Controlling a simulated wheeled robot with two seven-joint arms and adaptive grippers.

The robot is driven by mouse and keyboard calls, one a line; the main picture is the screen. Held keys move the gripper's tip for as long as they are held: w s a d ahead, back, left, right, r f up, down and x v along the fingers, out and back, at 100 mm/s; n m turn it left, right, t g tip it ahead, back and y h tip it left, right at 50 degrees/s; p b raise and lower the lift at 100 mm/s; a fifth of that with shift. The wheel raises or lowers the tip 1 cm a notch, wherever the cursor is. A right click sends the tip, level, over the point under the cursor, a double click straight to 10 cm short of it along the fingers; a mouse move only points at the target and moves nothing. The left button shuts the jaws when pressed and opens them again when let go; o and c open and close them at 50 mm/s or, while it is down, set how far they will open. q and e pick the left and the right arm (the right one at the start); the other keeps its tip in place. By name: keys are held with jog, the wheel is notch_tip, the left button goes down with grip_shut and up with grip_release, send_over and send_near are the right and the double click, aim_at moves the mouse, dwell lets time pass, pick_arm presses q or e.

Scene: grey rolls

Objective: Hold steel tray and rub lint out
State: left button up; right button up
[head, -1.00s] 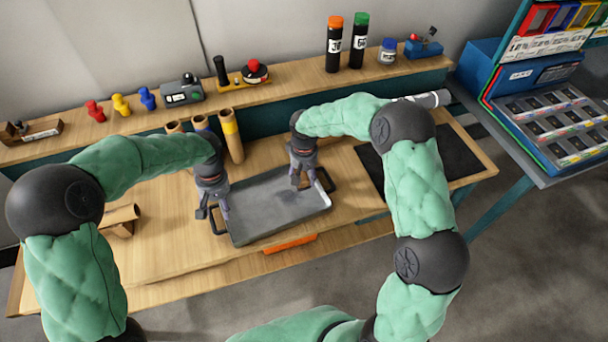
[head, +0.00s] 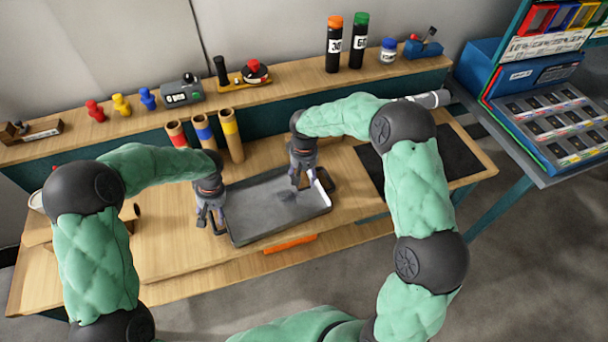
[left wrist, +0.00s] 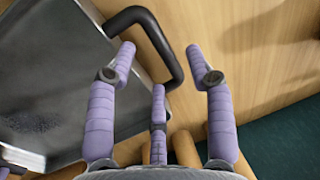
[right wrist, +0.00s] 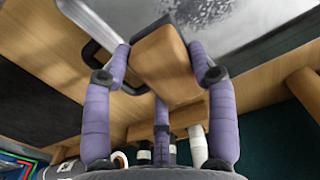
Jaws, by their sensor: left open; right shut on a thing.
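The grey steel tray (head: 255,222) lies on the wooden bench, with a dark handle at each end. A dark speckled patch, apparently lint (head: 287,196), shows on its floor; in the left wrist view the speckles (left wrist: 30,122) are near the left edge. My left gripper (head: 209,222) is open at the tray's left end. In the left wrist view the black handle (left wrist: 168,55) passes between its open fingers, not clasped. My right gripper (head: 297,184) is shut on a tan block (right wrist: 165,55) over the tray's right part. I cannot tell whether the block touches the tray.
Three cardboard tubes (head: 204,133) with coloured bands stand behind the tray. An orange strip (head: 290,243) lies at the bench's front edge. A dark mat (head: 450,155) lies to the right. The back shelf holds bottles and small tools. Bare bench lies left of the tray.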

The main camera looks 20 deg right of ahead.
pick_arm(q)
jog(key=shift+a+f, duration=0.15)
jog(key=shift+f, duration=0.75)
jog(key=shift+a+f, duration=0.15)
jog(key=shift+f, duration=0.75)
grip_shut()
